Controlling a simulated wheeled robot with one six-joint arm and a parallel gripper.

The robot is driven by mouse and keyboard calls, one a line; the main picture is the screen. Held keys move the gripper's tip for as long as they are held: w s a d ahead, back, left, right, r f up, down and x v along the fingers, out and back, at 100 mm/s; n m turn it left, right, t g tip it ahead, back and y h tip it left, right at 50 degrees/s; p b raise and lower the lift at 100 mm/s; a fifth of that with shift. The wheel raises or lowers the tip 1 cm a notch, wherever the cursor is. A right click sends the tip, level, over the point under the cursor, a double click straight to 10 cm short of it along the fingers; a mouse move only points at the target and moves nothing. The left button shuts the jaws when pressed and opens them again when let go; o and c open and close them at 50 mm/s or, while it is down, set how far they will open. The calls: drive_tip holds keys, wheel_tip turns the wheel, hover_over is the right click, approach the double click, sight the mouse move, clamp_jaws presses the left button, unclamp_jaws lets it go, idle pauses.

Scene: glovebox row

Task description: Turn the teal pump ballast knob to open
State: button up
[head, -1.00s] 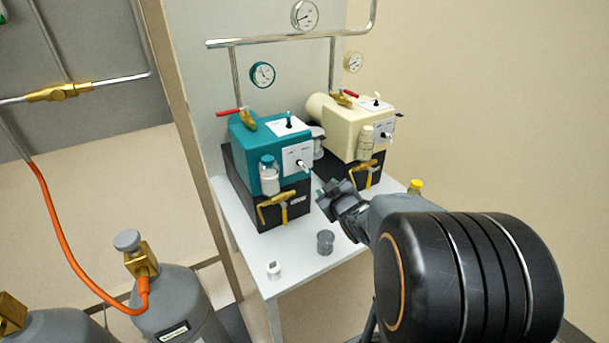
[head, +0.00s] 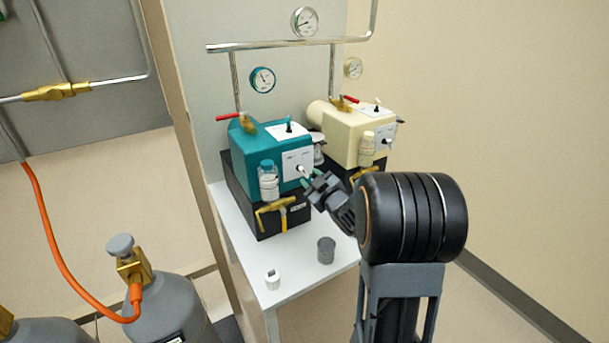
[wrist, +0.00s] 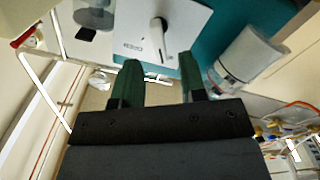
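The teal pump (head: 240,150) sits on a black base on the white bench. A white panel (head: 292,160) on its front carries the small ballast knob (head: 299,168), dark with a pale bar. In the wrist view the knob (wrist: 158,38) stands out from the white panel (wrist: 185,18), with small print beside it too blurred to read surely. My gripper (head: 312,177) is just in front of the panel. In the wrist view my gripper (wrist: 160,75) is open, its two green fingertips apart and empty. The knob shows beyond the tips, between their lines, apparently untouched.
The cream pump (head: 345,135) stands close on the right. A grey cup (head: 326,250) and small white container (head: 272,280) stand on the front bench (head: 298,285).

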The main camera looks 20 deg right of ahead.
sight(305, 173)
drive_tip(key=shift+w+a, duration=0.15)
drive_tip(key=shift+w, duration=0.95)
drive_tip(key=shift+w+a, duration=0.15)
drive_tip(key=shift+w, duration=0.9)
clamp_jaws()
